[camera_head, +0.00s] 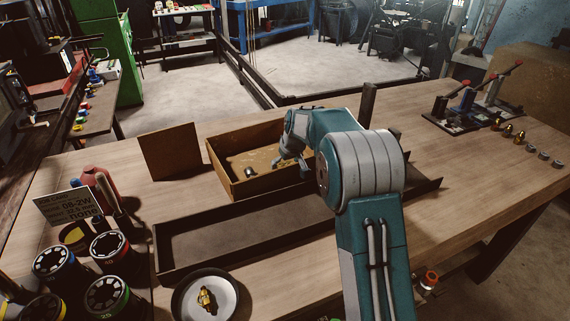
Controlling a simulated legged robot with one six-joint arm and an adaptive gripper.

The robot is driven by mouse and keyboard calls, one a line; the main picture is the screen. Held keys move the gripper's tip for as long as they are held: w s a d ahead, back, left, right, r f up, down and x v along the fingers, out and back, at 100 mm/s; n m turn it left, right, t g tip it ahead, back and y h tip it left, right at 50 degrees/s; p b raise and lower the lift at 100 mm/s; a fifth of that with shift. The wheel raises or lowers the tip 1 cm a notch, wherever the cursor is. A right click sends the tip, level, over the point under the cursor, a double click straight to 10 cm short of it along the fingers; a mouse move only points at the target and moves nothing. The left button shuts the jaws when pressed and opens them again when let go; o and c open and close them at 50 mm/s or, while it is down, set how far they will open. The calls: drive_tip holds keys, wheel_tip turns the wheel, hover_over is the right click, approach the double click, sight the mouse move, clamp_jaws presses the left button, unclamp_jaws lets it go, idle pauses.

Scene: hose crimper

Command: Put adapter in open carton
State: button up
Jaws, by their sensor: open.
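The open carton (226,186) is a shallow brown box at the middle of the workbench. A small silver and dark fitting (250,172) lies inside it on the floor, left of my gripper; it may be the adapter, but it is too small to tell. My gripper (279,164) is open over the right part of the carton, apart from the fitting, with nothing seen between its fingers. The arm hides the carton's right end. A brass fitting (206,299) lies in a round, pale dish (231,286) at the front.
A long dark tray (200,243) lies in front of the carton. A brown panel (171,151) stands to its left. Round numbered die sets (108,247) and a job card (72,206) are front left. Toggle clamps (460,104) and several small fittings (519,137) stand at right.

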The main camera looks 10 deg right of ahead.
drive_tip(key=v, duration=1.2)
drive_tip(key=shift+r, duration=0.2)
drive_tip(key=s+a+r+m, duration=0.1)
drive_tip(key=s+r, duration=0.3)
drive_tip(key=s, duration=0.5)
drive_tip(key=s+r+m, duration=0.1)
drive_tip(key=s+r, duration=0.2)
drive_tip(key=s, duration=0.6)
drive_tip(key=s+f, duration=0.2)
drive_tip(key=s, duration=0.8)
drive_tip(key=s+f+m+t+h, duration=0.1)
drive_tip(key=s+f, duration=0.2)
drive_tip(key=s, duration=0.8)
drive_tip(key=shift+a+m, duration=0.2)
drive_tip(key=shift+m, duration=0.1)
